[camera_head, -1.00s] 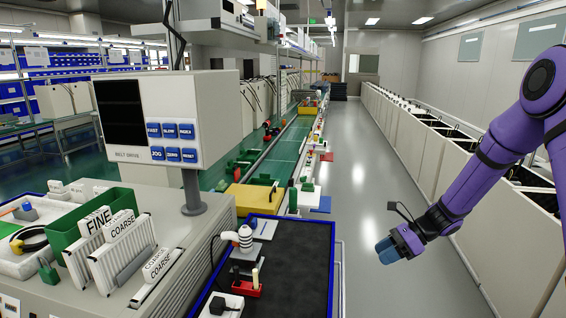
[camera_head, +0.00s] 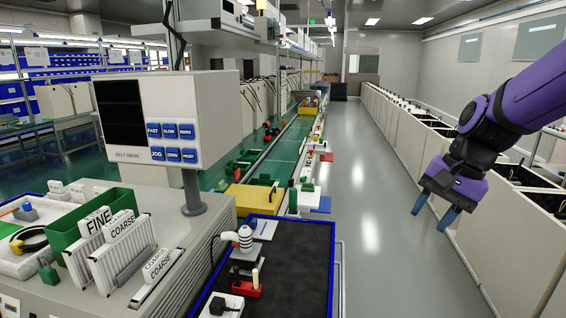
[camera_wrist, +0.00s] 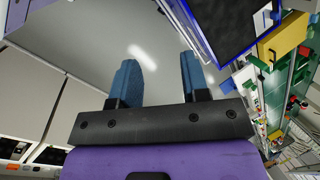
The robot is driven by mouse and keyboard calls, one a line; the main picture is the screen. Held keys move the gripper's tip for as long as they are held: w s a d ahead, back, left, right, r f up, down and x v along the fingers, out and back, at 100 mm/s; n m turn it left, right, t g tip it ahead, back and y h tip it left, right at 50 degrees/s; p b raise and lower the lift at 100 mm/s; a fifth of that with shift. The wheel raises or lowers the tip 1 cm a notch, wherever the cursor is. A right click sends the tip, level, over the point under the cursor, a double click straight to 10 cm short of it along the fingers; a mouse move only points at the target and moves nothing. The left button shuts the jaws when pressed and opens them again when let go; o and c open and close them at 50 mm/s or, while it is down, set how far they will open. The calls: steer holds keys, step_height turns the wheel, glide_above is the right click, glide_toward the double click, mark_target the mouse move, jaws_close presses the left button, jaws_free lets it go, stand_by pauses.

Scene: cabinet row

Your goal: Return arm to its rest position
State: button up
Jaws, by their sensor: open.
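My purple arm reaches in from the right edge in the head view. My gripper (camera_head: 433,212) has two blue fingers pointing down, apart and empty, above the aisle floor. It hangs in front of the row of white cabinets at the right. In the wrist view my gripper (camera_wrist: 157,80) shows both blue fingers spread, with only grey floor between and beyond them.
A cart (camera_head: 319,285) with a blue rim and dark top stands left of the gripper. A control box (camera_head: 165,119) with blue buttons is on the left bench. White cabinets (camera_head: 415,139) line the right side. The aisle floor (camera_head: 345,180) is clear.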

steer(key=s+d+r+n+t+h, duration=0.1)
steer(key=s+r+n+t, duration=0.1)
steer(key=s, duration=0.5)
steer(key=s+d+r+n+t+h, duration=0.2)
steer(key=s+r+n, duration=0.3)
steer(key=s, duration=0.3)
steer(key=shift+s+d+n+h, duration=0.15)
steer(key=shift+s+n+h, duration=0.05)
steer(key=shift+n+h, duration=0.1)
